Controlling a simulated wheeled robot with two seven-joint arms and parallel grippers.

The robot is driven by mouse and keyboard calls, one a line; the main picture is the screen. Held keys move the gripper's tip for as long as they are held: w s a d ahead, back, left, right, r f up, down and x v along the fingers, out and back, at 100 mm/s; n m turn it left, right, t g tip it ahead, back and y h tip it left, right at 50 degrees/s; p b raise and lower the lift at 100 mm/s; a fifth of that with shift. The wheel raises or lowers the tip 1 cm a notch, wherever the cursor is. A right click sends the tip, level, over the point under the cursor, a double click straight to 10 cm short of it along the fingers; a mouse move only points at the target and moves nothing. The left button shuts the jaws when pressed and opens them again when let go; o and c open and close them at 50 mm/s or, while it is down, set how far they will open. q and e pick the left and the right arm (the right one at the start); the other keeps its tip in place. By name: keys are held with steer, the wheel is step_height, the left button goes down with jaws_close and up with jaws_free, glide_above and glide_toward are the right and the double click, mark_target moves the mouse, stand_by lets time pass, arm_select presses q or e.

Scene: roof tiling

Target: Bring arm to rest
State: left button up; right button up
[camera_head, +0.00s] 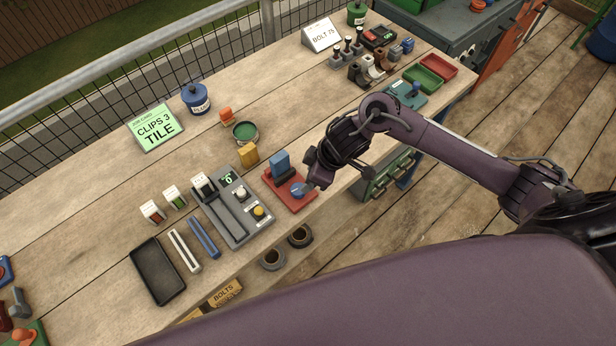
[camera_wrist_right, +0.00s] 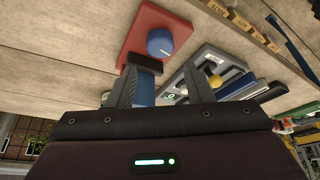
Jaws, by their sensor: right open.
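My right arm comes in from the right in the head view. Its gripper (camera_head: 311,178) is close beside a red base (camera_head: 284,192) that carries a blue knob (camera_head: 298,190) and an upright blue block (camera_head: 281,163). In the right wrist view the gripper (camera_wrist_right: 163,75) is open. The red base (camera_wrist_right: 158,32) and blue knob (camera_wrist_right: 160,42) show beyond the fingers, with nothing visibly held. I cannot tell whether a finger touches the knob. My left gripper is not in view.
Left of the red base is a grey device (camera_head: 236,208) with a slider and buttons. A green tin (camera_head: 245,132), yellow block (camera_head: 248,154) and black tray (camera_head: 158,271) stand on the bench. Red (camera_head: 438,66) and green (camera_head: 422,79) trays are at its far end.

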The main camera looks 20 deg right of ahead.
stand_by(0.4)
steer(key=a+r+m+t, duration=0.2)
steer(key=a+r+t, duration=0.25)
steer(key=a, duration=0.45)
steer(key=s+d+r+m+g+h, duration=0.35)
steer(key=s+d+m, duration=0.35)
steer(key=s+d, duration=0.55)
step_height(320, 180, down, 34)
steer(key=s+g+b, duration=0.2)
steer(key=b, duration=0.3)
steer(key=s+d+f+b, duration=0.3)
steer(key=s+f+b, duration=0.1)
steer(key=s+f, duration=1.6)
step_height(320, 180, down, 2)
steer(key=shift+d+f+n+g, duration=0.15)
steer(key=shift+f+n+g, duration=0.1)
steer(key=shift+n+g, duration=0.15)
